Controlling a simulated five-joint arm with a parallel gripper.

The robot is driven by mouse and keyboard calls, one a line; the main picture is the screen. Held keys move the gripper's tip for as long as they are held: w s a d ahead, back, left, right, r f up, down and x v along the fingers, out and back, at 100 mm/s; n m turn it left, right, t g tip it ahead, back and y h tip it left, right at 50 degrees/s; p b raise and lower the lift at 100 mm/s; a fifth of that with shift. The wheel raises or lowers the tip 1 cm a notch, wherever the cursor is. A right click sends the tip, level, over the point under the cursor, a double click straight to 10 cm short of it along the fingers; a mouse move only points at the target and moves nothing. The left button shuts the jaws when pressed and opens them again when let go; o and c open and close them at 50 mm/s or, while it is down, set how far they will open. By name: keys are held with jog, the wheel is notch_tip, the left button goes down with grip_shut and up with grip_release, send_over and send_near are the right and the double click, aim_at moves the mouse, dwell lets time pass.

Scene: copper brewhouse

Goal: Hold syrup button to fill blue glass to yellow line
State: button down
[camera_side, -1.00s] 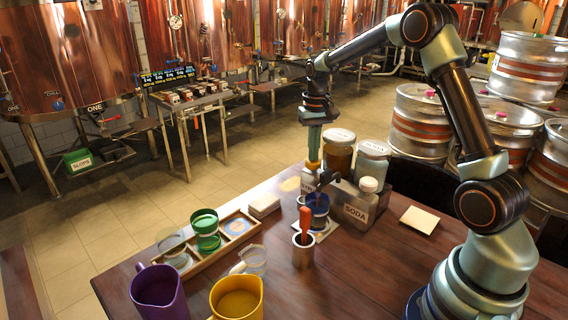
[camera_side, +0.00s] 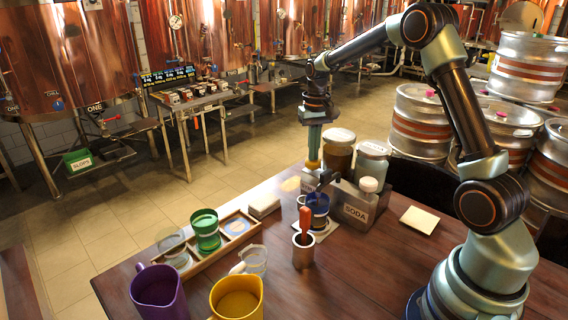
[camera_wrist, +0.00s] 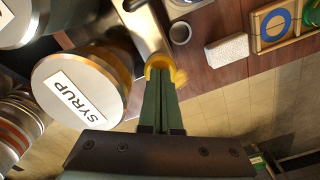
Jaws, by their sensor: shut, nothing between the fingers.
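The blue glass (camera_side: 317,207) stands upright on a pale mat under the dispenser's dark spout (camera_side: 325,180) in the side view. Brownish liquid seems to be inside; its level and the yellow line are too small to make out. My gripper (camera_side: 314,164) is shut, empty and pointing down over the dispenser, left of the syrup jar (camera_side: 338,156). In the wrist view its fingertips (camera_wrist: 160,78) meet a yellow round button (camera_wrist: 159,62), beside the jar lid marked SYRUP (camera_wrist: 80,92). The fingers hide part of the button, so I cannot tell how far it is pressed.
The SODA box (camera_side: 356,213) and second jar (camera_side: 373,162) stand right of the glass. In front are a metal cup (camera_side: 303,254) with an orange-handled tool, a clear cup (camera_side: 253,260), and purple (camera_side: 159,294) and yellow (camera_side: 237,301) jugs. A wooden tray (camera_side: 190,268) holds glasses.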

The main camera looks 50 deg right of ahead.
jog(key=shift+r, duration=2.9)
jog(key=s+a+r+n+t, duration=0.3)
jog(key=s+a+r, duration=0.5)
jog(key=a, duration=0.2)
jog(key=s+a+f+n+t, duration=0.2)
jog(key=s+a, duration=0.3)
jog(key=s, duration=0.4)
jog(key=shift+a+n+t, duration=0.25)
jog(key=shift+n+t, duration=0.05)
jog(key=shift+n, duration=0.2)
